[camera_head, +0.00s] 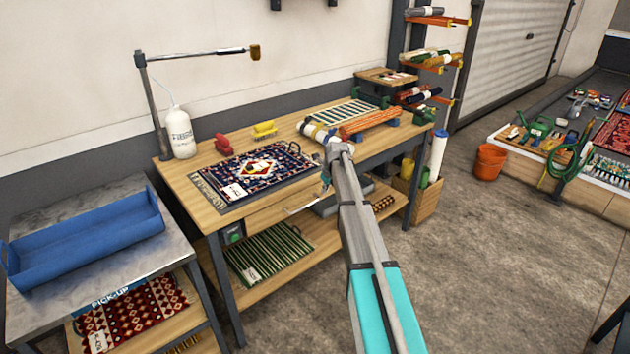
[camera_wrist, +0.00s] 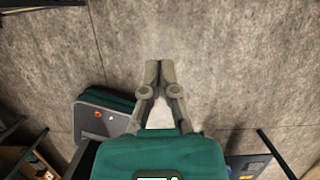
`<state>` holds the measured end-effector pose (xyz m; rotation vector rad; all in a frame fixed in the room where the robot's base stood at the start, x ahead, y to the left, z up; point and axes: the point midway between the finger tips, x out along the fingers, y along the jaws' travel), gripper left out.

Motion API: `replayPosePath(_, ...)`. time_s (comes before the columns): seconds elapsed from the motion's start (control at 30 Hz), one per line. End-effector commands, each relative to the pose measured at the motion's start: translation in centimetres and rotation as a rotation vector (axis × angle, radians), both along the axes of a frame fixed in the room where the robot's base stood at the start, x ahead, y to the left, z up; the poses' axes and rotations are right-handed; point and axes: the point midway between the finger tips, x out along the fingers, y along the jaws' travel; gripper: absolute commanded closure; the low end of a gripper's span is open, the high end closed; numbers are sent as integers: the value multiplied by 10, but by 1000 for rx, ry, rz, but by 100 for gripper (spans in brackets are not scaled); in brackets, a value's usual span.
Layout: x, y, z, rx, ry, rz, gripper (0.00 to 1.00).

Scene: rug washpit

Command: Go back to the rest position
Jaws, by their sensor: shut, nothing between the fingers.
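My gripper (camera_wrist: 159,72) shows in the wrist view with its two grey fingers together and nothing between them. Bare grey floor (camera_wrist: 225,60) lies beyond the fingertips. In the head view my arm reaches up from the bottom edge toward the front of the wooden workbench (camera_head: 185,180). The fingers cannot be made out in the head view.
A blue tray (camera_head: 85,240) sits on the left table. An orange bucket (camera_head: 489,161) stands right of the bench. The floor (camera_head: 500,270) at right is clear.

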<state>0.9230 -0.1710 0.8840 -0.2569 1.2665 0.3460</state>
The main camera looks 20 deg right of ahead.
Motion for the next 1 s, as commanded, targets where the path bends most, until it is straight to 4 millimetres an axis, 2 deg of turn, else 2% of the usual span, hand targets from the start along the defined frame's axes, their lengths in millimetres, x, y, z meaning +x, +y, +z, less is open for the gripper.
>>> replayPosePath(0.17, -1, 2, 0, -1, 1, 6, 100)
replayPosePath(0.37, -16, 12, 1, -26, 1, 96, 100)
replayPosePath(0.57, -49, 34, 4, -87, -2, 321, 100)
replayPosePath(1.0, -145, 88, 10, -238, -5, 997, 100)
